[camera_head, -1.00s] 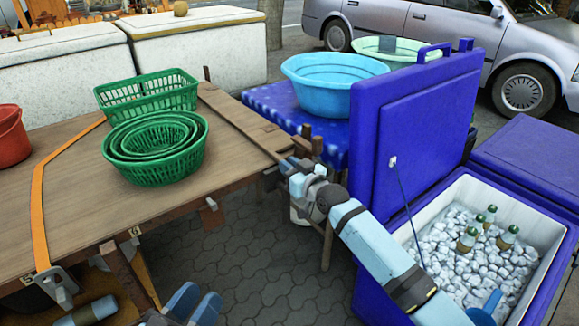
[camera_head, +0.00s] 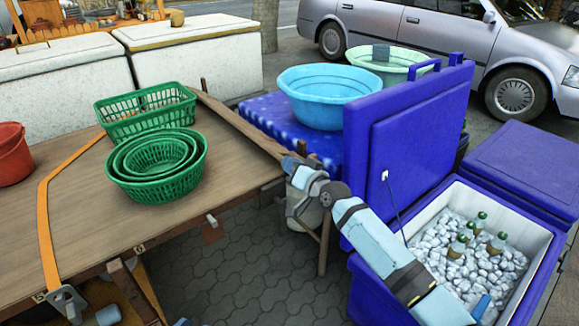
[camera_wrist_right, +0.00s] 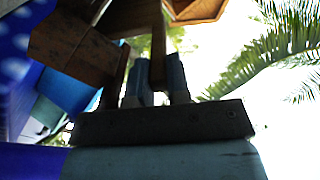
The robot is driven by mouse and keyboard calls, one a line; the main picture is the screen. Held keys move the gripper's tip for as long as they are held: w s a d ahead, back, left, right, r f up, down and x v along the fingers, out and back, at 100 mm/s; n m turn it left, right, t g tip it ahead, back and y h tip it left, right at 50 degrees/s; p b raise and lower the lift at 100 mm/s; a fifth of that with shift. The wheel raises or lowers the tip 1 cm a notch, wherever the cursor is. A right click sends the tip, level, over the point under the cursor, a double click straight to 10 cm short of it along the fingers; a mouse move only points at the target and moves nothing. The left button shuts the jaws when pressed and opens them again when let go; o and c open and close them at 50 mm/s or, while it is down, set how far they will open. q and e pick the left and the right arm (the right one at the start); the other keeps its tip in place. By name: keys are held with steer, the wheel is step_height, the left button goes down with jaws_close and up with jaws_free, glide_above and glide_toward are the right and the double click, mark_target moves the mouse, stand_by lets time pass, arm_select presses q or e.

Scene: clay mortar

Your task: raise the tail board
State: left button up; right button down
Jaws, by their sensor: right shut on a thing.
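The tail board (camera_head: 238,124) is the long wooden plank along the right end of the brown wooden table bed (camera_head: 90,175). It looks tilted up along that edge. My right gripper (camera_head: 288,165) is at the board's near end, its fingers at the wood. In the right wrist view, the fingers (camera_wrist_right: 157,82) stand either side of a narrow wooden piece (camera_wrist_right: 158,45) and are shut on it. The grip itself is partly hidden in the head view. Only a small blue tip of my left gripper (camera_head: 182,322) shows at the bottom edge.
Green baskets (camera_head: 157,165), a red bucket (camera_head: 12,153) and an orange strap (camera_head: 45,215) are on the bed. A blue basin (camera_head: 327,97) stands on a blue table behind the board. An open blue cooler (camera_head: 405,150) is close by my right arm.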

arm_select(q)
steer(key=shift+s+a+f, duration=0.1)
steer(key=shift+a+f, duration=0.05)
steer(key=shift+f, duration=0.1)
arm_select(e)
steer(key=shift+w+d+r+m, duration=0.1)
steer(key=shift+d+r+m, duration=0.1)
steer(key=shift+m, duration=0.1)
